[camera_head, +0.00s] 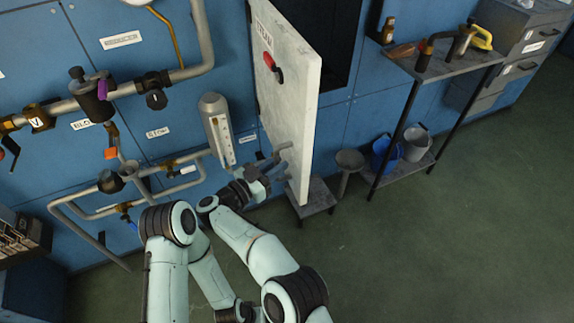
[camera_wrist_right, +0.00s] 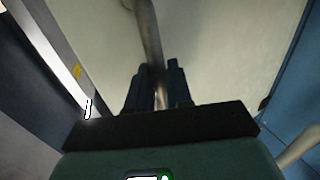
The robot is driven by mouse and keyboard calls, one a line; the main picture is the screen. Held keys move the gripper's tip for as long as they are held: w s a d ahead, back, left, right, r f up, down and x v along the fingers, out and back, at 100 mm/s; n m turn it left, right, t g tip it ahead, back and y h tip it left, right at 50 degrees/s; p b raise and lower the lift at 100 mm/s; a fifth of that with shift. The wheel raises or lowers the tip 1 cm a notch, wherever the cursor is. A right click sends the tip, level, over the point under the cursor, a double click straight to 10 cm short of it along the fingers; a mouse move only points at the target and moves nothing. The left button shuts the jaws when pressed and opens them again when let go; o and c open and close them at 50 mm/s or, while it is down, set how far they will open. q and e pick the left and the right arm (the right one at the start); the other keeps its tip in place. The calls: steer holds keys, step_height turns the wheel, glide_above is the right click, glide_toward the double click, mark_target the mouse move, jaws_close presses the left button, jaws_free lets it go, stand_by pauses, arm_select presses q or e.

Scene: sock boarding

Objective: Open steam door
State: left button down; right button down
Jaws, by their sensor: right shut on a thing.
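The steam door (camera_head: 305,120) is a thick pale panel, swung out from the blue wall at a wide angle. Its lettered face carries a red knob (camera_head: 272,66) on a dark mount. The dark opening (camera_head: 320,30) shows behind it. My right gripper (camera_head: 268,165) is at the lower part of the door's face, shut on the grey bar handle (camera_head: 284,148). In the right wrist view the handle (camera_wrist_right: 148,40) runs up from between the dark fingers (camera_wrist_right: 158,90), with the pale door panel (camera_wrist_right: 220,50) behind. My left arm is low in the head view; its gripper is out of view.
Pipes and valves (camera_head: 97,100) and a grey cylinder gauge (camera_head: 217,130) line the wall left of the door. A small stand (camera_head: 316,196) and a stool (camera_head: 349,160) are by the door's foot. A tool-topped table (camera_head: 450,62) stands right. Green floor (camera_head: 450,230) is clear at front right.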

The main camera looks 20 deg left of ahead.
steer(key=shift+s+a+r, duration=0.1)
steer(key=shift+a+r, duration=0.2)
steer(key=shift+a, duration=0.2)
steer(key=c, duration=1.3)
jaws_free()
steer(key=shift+c, duration=0.2)
steer(key=shift+o, duration=1)
steer(key=shift+f, duration=0.15)
steer(key=shift+f, duration=0.1)
